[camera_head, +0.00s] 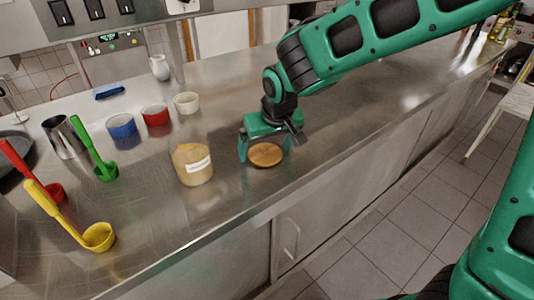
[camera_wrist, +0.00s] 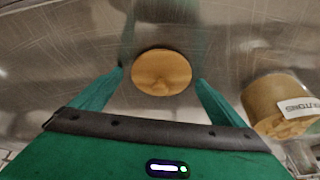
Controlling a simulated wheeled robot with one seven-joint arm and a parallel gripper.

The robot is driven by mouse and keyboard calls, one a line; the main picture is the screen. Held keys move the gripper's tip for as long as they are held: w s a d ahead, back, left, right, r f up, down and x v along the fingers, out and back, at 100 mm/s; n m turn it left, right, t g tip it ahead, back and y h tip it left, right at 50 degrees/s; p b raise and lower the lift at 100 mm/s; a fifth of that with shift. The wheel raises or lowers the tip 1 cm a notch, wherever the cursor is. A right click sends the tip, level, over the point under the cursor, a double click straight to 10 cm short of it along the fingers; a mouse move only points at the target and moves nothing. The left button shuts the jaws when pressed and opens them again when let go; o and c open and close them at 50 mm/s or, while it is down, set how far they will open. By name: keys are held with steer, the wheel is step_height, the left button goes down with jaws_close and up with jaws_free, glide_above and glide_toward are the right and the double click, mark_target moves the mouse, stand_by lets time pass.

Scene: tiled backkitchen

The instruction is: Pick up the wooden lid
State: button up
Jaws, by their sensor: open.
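The wooden lid (camera_head: 266,155) is a round, light-brown disc lying flat on the steel counter, right of a labelled jar. It also shows in the wrist view (camera_wrist: 162,72), at the upper middle. My gripper (camera_head: 264,158) is over the lid, pointing down. In the wrist view its green fingers (camera_wrist: 160,80) are spread, one on each side of the lid, with a visible gap on both sides. The gripper is open and holds nothing. How far the fingertips are above the counter is hard to tell.
The jar with a label (camera_head: 193,165) stands close left of my gripper. Farther left are blue (camera_head: 121,126), red (camera_head: 156,116) and cream (camera_head: 187,103) pots, a metal cup (camera_head: 63,137), and green (camera_head: 95,150) and yellow (camera_head: 70,217) ladles. The counter to the right is clear.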

steer(key=shift+c, duration=0.5)
steer(key=c, duration=1)
